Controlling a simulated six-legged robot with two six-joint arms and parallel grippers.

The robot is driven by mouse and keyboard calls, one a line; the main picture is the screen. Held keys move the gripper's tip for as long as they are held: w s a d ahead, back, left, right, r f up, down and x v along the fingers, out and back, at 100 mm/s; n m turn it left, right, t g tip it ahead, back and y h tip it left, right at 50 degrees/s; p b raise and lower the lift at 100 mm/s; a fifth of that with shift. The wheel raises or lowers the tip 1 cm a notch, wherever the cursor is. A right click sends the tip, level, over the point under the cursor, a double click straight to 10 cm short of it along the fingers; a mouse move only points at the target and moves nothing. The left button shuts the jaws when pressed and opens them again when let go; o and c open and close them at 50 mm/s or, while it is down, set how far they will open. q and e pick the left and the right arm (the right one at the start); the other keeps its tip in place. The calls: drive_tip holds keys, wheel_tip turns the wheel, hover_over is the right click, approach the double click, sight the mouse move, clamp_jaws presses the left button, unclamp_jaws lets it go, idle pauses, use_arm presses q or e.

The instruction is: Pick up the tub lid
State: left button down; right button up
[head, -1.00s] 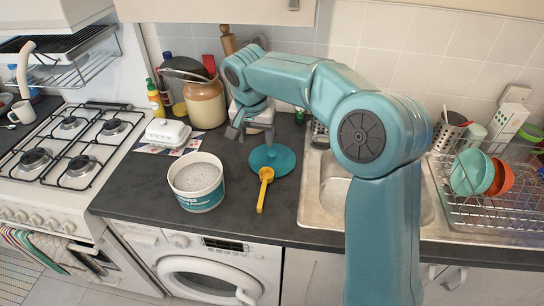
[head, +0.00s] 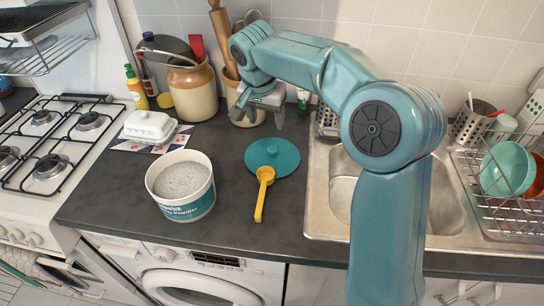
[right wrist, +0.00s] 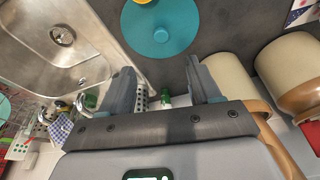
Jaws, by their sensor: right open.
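The tub lid (head: 287,161) is a flat teal disc with a small raised knob. It lies on the dark counter, right of the white tub of powder (head: 187,209), and also shows in the right wrist view (right wrist: 182,36). A yellow scoop (head: 260,202) lies with its bowl over the lid's near edge and its handle toward the counter front. My right gripper (head: 259,115) is open and empty, above the counter behind the lid. In the right wrist view its fingers (right wrist: 160,76) are apart, with the lid beyond them. My left gripper is not in view.
The sink (head: 325,205) is right of the lid, with a dish rack (head: 490,205) beyond it. A white butter dish (head: 149,126), a beige jar (head: 193,93) and a utensil pot (head: 238,98) stand behind. The gas stove (head: 60,150) is at left. Counter between tub and lid is clear.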

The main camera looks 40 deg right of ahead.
approach(272, 148)
wheel_tip(272, 148, down, 2)
drive_tip(key=shift+s+f, duration=0.1)
drive_tip(key=shift+f, duration=0.55)
drive_tip(key=x, duration=0.1)
drive_tip(key=p+x, duration=0.1)
drive_tip(key=x, duration=0.1)
drive_tip(key=p+x, duration=0.1)
drive_tip(key=shift+w+d+f, duration=0.25)
drive_tip(key=shift+w+d, duration=0.05)
drive_tip(key=shift+d, duration=0.1)
drive_tip(key=shift+d+f, duration=0.1)
drive_tip(key=shift+f, duration=0.25)
drive_tip(key=shift+c, duration=0.5)
drive_tip(key=c, duration=1)
